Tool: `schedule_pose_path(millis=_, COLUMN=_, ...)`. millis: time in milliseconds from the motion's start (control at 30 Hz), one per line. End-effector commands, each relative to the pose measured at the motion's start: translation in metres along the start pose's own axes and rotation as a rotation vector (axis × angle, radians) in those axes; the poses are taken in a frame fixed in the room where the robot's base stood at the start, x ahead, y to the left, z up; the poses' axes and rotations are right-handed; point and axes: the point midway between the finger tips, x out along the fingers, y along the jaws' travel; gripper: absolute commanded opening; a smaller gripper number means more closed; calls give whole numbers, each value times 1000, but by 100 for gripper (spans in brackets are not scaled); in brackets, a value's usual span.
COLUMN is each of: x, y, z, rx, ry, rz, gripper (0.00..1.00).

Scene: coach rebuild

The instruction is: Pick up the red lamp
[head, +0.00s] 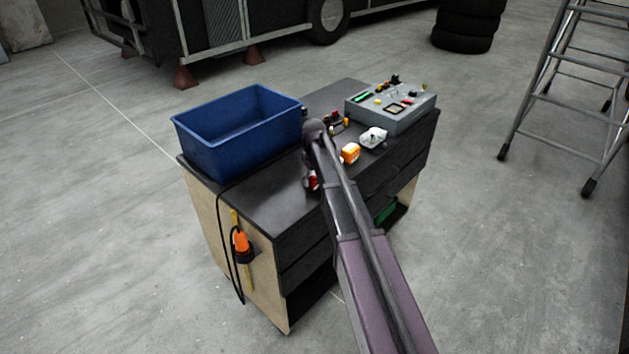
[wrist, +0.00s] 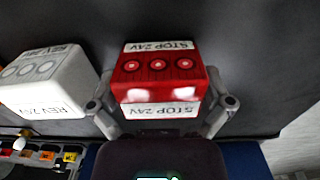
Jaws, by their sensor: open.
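The red lamp (wrist: 158,72) is a small block with a red top, three round marks and white sides lettered "STOP 24V". In the wrist view it sits on the dark bench top, between the fingers of my gripper (wrist: 163,104). My gripper is open, one finger on each side of the lamp; I cannot tell whether either touches it. In the head view my arm covers most of the lamp, and a small red and white part (head: 312,181) shows beside the arm.
A white lamp (wrist: 45,82) lettered "REV 24V" stands close on the left. The head view shows an orange lamp (head: 350,153), a blue bin (head: 238,145) at the bench's left, and a grey control box (head: 400,115) at the back right. The front left bench top is clear.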

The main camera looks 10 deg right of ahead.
Motion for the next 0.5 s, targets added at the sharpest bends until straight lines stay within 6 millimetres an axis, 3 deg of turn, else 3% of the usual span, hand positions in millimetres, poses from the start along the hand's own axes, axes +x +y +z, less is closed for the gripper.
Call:
schedule_pose_path(millis=333, x=0, y=0, z=0, rx=0, ry=0, rz=0, gripper=97)
schedule_pose_path(millis=500, x=0, y=0, z=0, rx=0, ry=0, rz=0, gripper=46)
